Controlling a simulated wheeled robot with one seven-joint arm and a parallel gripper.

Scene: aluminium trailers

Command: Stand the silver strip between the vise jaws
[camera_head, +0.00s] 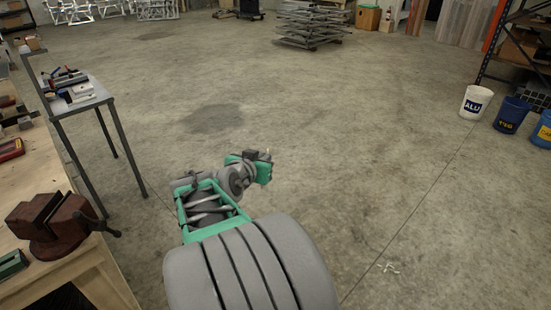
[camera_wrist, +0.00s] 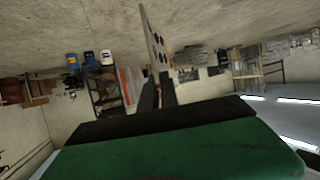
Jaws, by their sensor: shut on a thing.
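The silver strip (camera_wrist: 152,38) is a thin, pale piece with dark holes. In the wrist view it juts out from between the dark fingers of my gripper (camera_wrist: 157,93), which is shut on it. In the head view my gripper (camera_head: 263,168) is over open floor, well to the right of the vise, and the strip is too small to make out clearly. The dark red vise (camera_head: 58,228) sits on the wooden workbench at the left. Its jaws are small here, and I cannot tell how wide their gap is. The vise jaws are not clear in the wrist view.
The workbench (camera_head: 98,276) runs along the left edge. A grey metal side table (camera_head: 98,94) with tools stands behind it. White (camera_head: 476,103) and blue (camera_head: 511,115) buckets stand at the right by a rack.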

